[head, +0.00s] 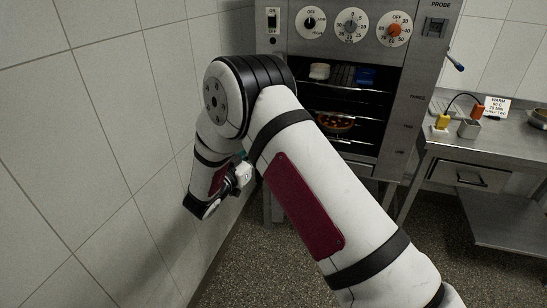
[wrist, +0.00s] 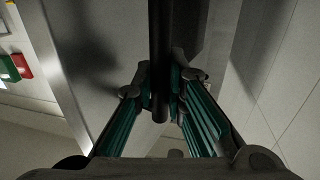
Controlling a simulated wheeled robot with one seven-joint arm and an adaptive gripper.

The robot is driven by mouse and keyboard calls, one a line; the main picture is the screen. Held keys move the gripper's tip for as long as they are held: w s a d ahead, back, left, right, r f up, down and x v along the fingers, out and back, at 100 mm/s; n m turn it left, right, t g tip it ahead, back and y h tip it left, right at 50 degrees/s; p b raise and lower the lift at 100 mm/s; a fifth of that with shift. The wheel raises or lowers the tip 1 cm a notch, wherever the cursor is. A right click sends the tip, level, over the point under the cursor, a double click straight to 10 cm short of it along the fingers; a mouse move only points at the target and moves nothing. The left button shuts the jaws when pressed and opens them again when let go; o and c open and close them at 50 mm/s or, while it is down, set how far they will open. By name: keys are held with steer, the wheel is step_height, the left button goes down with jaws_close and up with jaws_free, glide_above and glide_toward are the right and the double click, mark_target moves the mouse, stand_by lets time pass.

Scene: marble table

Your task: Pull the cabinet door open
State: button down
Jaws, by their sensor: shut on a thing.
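The steel cabinet (head: 390,153) stands at the back in the head view. Its front is open to view, showing wire shelves inside. The door is hidden behind my arm in the head view. In the wrist view, a dark bar handle (wrist: 160,50) runs down between the fingers of my gripper (wrist: 161,88), which is shut on it. A pale grey panel behind the bar, likely the door (wrist: 85,50), fills the left middle of that view.
A tiled wall (head: 85,150) stands close on the left of my arm. Inside the cabinet are a pizza-like dish (head: 336,122) and a blue item (head: 366,76). A steel side table (head: 440,150) with small objects stands at the right. Speckled floor is clear in front.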

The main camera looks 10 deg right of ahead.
steer(key=w+a+m+g+h+b, duration=0.3)
steer(key=w+a+b, duration=0.2)
steer(key=a+b, duration=0.4)
steer(key=shift+w+a+g, duration=0.3)
steer(key=shift+w+a, duration=0.05)
steer(key=shift+a, duration=0.2)
steer(key=c, duration=1.6)
jaws_free()
steer(key=shift+a, duration=0.1)
steer(key=v, duration=1.1)
steer(key=shift+s+a, duration=0.3)
steer(key=shift+f, duration=0.1)
